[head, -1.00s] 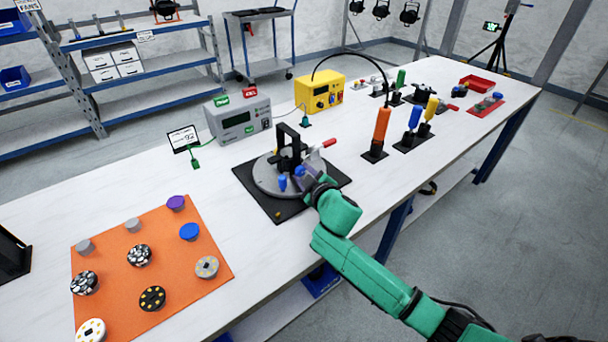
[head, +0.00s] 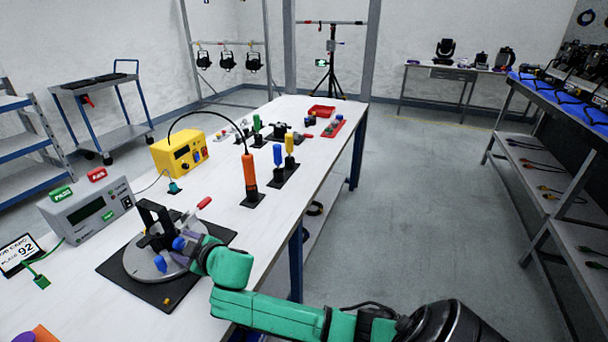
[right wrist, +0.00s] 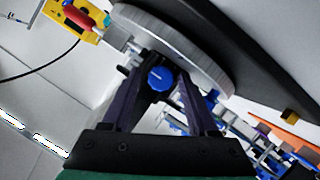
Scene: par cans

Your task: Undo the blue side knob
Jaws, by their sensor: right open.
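A round grey plate (head: 133,264) with a black upright bracket (head: 151,220) sits on a black mat (head: 118,268) at the table's near edge. A blue knob (head: 179,243) stands at the bracket's side, by my right gripper (head: 186,250). In the right wrist view the blue knob (right wrist: 160,78) lies between the two dark fingers of my open right gripper (right wrist: 163,72); I cannot tell whether they touch it. A second blue knob (head: 160,263) is lower on the plate, and part of something blue (right wrist: 213,95) shows beyond the right finger. My left gripper is not in view.
A grey meter box (head: 90,212) and a yellow box (head: 180,153) stand behind the fixture. A red-handled lever (head: 204,202) sticks out beside the plate. An orange tool (head: 250,175) and blue and yellow ones stand farther along the table. Open floor lies to the right.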

